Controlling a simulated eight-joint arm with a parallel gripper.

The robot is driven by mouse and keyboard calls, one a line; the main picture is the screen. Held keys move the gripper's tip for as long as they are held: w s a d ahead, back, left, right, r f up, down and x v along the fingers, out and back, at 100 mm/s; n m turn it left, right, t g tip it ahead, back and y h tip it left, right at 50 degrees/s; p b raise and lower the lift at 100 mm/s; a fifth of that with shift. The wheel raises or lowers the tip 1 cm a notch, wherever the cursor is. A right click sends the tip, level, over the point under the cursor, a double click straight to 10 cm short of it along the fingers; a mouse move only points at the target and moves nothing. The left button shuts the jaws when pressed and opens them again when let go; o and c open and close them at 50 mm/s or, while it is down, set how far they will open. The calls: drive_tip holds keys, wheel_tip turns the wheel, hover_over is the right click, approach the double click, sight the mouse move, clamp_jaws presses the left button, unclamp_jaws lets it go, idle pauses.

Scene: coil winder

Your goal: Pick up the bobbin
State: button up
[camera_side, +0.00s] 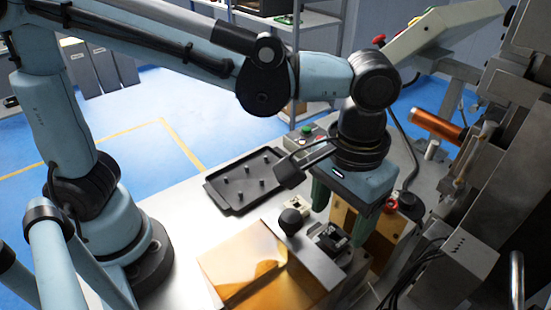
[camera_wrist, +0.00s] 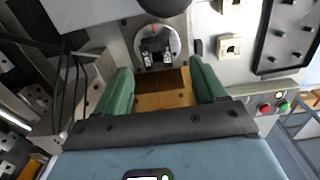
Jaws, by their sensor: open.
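My gripper (camera_side: 340,222) points down, with its two green fingers apart. In the wrist view my gripper (camera_wrist: 160,75) has an empty-looking gap above a brown and gold surface (camera_wrist: 163,100). In the side view a gold-brown block (camera_side: 380,238) stands behind and below the fingers; contact cannot be told. A copper-coloured wound cylinder (camera_side: 435,125) lies sideways on the machine at the right, well apart from my gripper. It may be the bobbin; no other bobbin can be made out with certainty.
A dark pegged tray (camera_side: 245,180) lies left of my gripper and also shows in the wrist view (camera_wrist: 288,38). A black knob (camera_side: 290,222) and a small black clamp (camera_side: 332,238) stand close by. The winder (camera_side: 500,140) crowds the right. The bench's left side has bare room.

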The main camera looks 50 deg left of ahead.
sight(334, 242)
drive_tip(key=shift+s+d+f, duration=0.1)
drive_tip(key=shift+s+f, duration=0.05)
drive_tip(key=shift+f, duration=1)
drive_tip(key=shift+s+d+f, duration=0.1)
drive_tip(key=shift+f, duration=1)
drive_tip(key=c, duration=1.1)
